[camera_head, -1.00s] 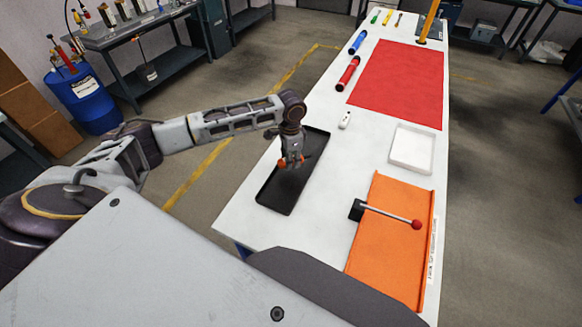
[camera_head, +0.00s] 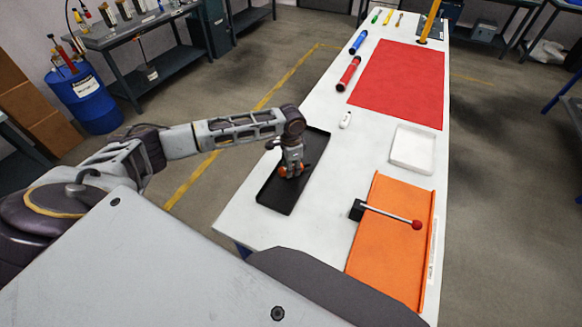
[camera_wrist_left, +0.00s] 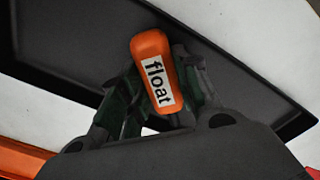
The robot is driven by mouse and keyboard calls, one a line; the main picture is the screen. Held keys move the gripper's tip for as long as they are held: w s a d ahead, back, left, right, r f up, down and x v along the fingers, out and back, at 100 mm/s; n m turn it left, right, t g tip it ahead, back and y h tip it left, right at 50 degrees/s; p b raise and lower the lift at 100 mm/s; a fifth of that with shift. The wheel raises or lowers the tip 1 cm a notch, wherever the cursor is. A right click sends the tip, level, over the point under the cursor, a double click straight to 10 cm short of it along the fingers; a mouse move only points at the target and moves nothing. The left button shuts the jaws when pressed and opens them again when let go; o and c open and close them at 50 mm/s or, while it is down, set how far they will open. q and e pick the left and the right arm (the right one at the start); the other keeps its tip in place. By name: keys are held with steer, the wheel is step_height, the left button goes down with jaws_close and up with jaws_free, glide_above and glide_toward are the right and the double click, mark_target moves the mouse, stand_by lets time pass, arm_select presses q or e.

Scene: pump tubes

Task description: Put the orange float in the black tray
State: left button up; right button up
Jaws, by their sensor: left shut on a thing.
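The orange float (camera_wrist_left: 151,48) has a white label reading "float" and is held between the fingers of my left gripper (camera_wrist_left: 160,108) in the left wrist view. In the head view my left gripper (camera_head: 291,170) is low over the black tray (camera_head: 277,197), and small orange parts show at its fingertips. The tray is long and shallow, on the near left side of the white table. It also shows behind the float in the left wrist view. I cannot tell whether the float touches the tray floor. My right gripper is not in view.
An orange panel (camera_head: 385,255) with a red-knobbed lever (camera_head: 416,225) is right of the tray. A white tray (camera_head: 412,149), a small white object (camera_head: 345,120), a red mat (camera_head: 398,82) and red and blue tubes (camera_head: 348,74) lie farther back. Bare table lies between the trays.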

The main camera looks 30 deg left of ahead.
arm_select(q)
steer(key=o, duration=0.7)
steer(key=shift+f, duration=0.1)
steer(key=shift+c, duration=0.2)
steer(key=o, duration=0.4)
steer(key=shift+c, duration=0.2)
steer(key=shift+r, duration=0.4)
step_height(320, 180, up, 12)
steer(key=shift+f, duration=0.25)
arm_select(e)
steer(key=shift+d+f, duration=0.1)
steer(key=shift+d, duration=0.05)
